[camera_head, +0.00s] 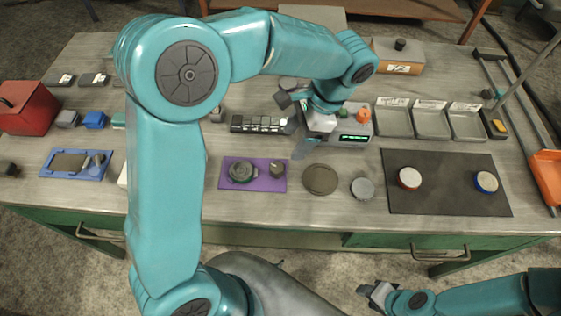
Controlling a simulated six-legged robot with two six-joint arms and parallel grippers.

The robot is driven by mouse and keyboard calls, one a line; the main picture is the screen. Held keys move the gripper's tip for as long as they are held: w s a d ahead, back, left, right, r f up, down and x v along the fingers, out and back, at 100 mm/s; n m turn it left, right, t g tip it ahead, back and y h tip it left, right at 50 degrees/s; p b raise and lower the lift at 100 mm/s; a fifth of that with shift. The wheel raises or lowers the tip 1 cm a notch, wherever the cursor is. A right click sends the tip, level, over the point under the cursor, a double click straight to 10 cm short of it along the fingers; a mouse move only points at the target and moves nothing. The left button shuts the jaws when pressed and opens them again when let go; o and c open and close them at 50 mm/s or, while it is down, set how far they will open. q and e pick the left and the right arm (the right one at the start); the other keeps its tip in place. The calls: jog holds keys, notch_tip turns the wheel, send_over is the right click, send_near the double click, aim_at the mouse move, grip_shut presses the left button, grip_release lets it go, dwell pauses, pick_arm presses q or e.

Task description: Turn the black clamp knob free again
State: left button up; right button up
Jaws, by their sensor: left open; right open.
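A black knob (400,44) stands on top of the orange-brown box at the back right. I cannot tell whether it is the clamp knob; no clamp shows clearly, and my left arm hides part of the table. My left gripper (290,125) is open over the middle of the table, pointing left and down, beside a grey device (355,138) with a green display and an orange knob (363,115). Nothing shows held between its fingers. My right gripper (372,291) is open and empty, in front of the table's front edge, far from the knob.
A black keypad-like strip (257,124) lies near my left gripper. A purple mat (225,182), a brown disc (320,179) and a dark mat (440,199) with two round pots lie in front. Grey trays (431,124) stand at right. A rod (528,68) slants over the right end.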

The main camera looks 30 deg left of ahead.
aim_at(278, 166)
pick_arm(q)
jog(key=x, duration=1)
jog(key=shift+s, duration=0.1)
jog(key=shift+f, duration=0.35)
jog(key=shift+c, duration=0.9)
jog(key=c, duration=0.9)
